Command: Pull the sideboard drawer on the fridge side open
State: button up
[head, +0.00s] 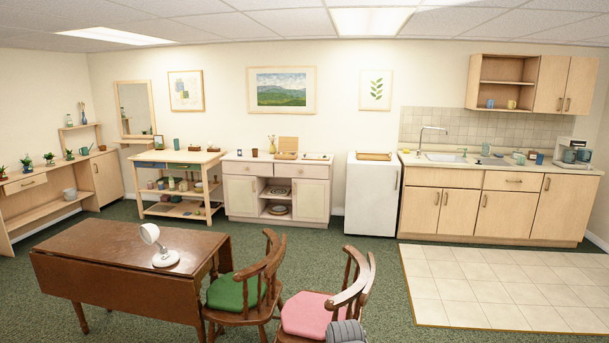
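The sideboard (277,215) stands against the back wall, cream-white with a wooden top and open middle shelves. Its fridge-side drawer (309,171) is at the upper right, above a door, and looks shut and flush with the front. The other drawer (240,168), at the upper left, also looks shut. The small white fridge (371,200) stands to the right of the sideboard, with a gap between them. My gripper is not visible in the head view.
A brown drop-leaf table (110,257) with a white lamp (165,258) is in front. A green-cushioned chair (240,290) and a pink-cushioned chair (306,314) stand beside it. Green carpet is free between these and the sideboard. The kitchen counter (440,178) is at right.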

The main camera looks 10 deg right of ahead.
aim_at(303, 170)
jog(key=z, duration=1)
jog(key=i, duration=3.8)
